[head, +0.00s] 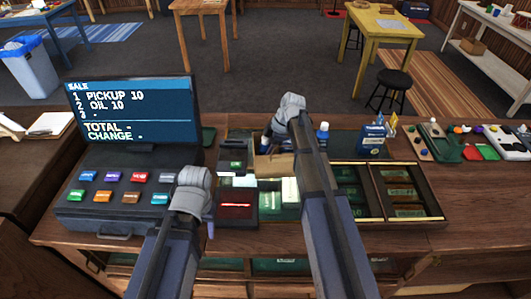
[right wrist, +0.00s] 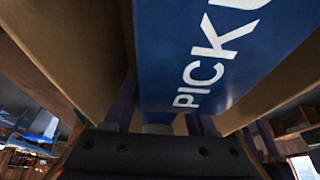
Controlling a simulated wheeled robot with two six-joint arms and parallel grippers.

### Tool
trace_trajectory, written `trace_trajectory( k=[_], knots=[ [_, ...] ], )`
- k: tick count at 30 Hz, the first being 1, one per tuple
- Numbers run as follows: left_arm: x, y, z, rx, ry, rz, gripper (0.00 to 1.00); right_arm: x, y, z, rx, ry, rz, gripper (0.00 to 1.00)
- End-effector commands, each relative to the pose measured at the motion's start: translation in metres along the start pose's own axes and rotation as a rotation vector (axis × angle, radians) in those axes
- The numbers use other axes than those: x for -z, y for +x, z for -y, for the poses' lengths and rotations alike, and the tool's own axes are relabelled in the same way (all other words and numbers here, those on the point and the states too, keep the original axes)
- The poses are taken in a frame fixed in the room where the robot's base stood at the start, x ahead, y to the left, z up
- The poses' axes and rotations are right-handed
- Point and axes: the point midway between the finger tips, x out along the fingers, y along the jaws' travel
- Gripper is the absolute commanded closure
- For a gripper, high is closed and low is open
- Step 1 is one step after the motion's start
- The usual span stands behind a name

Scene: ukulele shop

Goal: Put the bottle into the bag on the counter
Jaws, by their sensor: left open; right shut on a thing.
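The bottle (head: 322,132), small with a blue cap, stands on the counter just right of my right arm, which partly hides it. The brown paper bag (head: 272,165) is left of that arm and mostly hidden. In the right wrist view my right gripper (right wrist: 162,125) is shut on a blue box marked "PICKU…" (right wrist: 230,50). Tan bag-like walls (right wrist: 50,50) rise on both sides of the box. The right gripper's fingertips are hidden in the head view. My left gripper (head: 207,225) is open and empty, low in front of the register.
The register (head: 130,110) shows "PICKUP 10" and "OIL 10". Another blue box (head: 372,138) and several small goods stand to the right. The counter's front left edge is clear.

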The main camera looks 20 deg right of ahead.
Motion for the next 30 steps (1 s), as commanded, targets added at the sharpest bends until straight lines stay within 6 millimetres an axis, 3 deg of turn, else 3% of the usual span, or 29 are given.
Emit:
trace_trajectory(
  k=[5,6,15,24,30],
  knots=[
    [0.0,0.0,0.0,0.0,0.0,0.0,0.5,0.0,0.0,0.0,0.0,0.0,0.0,1.0],
    [0.0,0.0,0.0,0.0,0.0,0.0,0.5,0.0,0.0,0.0,0.0,0.0,0.0,0.41],
    [0.0,0.0,0.0,0.0,0.0,0.0,0.5,0.0,0.0,0.0,0.0,0.0,0.0,0.08],
    [0.0,-0.002,0.0,0.0,0.0,0.0,0.5,0.0,-0.002,0.0,0.0,0.0,0.0,0.08],
    [-0.001,-0.013,0.001,0.0,0.0,0.0,0.5,0.001,-0.014,0.0,0.0,0.0,0.0,0.08]
  ],
)
